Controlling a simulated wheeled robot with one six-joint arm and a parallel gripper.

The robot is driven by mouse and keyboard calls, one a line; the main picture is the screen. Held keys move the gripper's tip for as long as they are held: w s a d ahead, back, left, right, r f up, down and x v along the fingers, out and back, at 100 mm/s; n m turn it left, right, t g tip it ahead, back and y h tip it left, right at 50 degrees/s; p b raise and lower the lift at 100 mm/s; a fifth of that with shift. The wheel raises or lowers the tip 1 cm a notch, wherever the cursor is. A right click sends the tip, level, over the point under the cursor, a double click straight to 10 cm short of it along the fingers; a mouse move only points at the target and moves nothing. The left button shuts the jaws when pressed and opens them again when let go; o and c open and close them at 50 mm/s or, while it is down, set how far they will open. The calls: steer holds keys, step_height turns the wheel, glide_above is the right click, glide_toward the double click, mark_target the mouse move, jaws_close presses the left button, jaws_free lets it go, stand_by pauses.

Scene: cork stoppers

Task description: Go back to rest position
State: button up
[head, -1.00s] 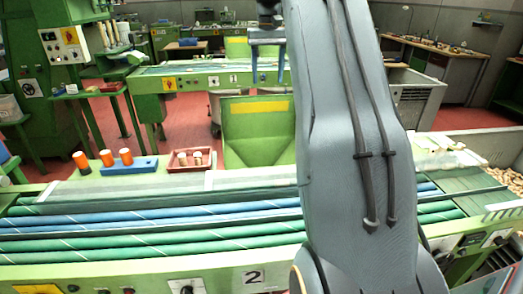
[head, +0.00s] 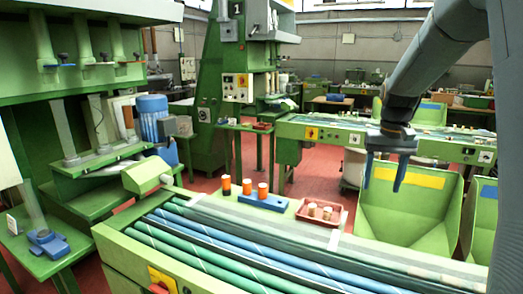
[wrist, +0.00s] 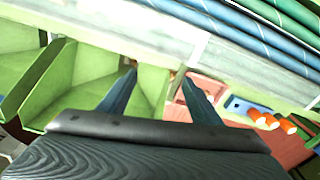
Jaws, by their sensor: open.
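My gripper (head: 384,188) hangs in the air at the right of the head view, fingers pointing down. Its two blue fingers are apart with nothing between them. Behind and below it is a green bin (head: 400,222). In the wrist view my gripper (wrist: 157,80) shows open and empty, with the green bins (wrist: 85,80) beyond it. A red tray (head: 322,211) with corks (head: 319,210) stands to the lower left of my gripper, apart from it. In the wrist view one finger overlaps part of the red tray (wrist: 210,94).
A blue block (head: 262,201) with orange-topped cylinders (head: 262,190) stands left of the tray. Green and blue rollers (head: 220,247) run along the near machine. A green table with a blue device (head: 48,242) is at left. Red floor (head: 206,183) shows behind.

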steer(key=s+a+f+n, duration=0.1)
steer(key=s+a+f, duration=0.5)
steer(key=s, duration=0.5)
steer(key=s+a+f+n+b, duration=0.1)
steer(key=s+a+f+n, duration=0.1)
steer(key=s+a+f, duration=0.5)
steer(key=s+a, duration=0.3)
steer(key=s, duration=0.2)
steer(key=shift+f+t+b, duration=0.2)
steer(key=shift+t+b, duration=0.1)
steer(key=shift+t, duration=0.1)
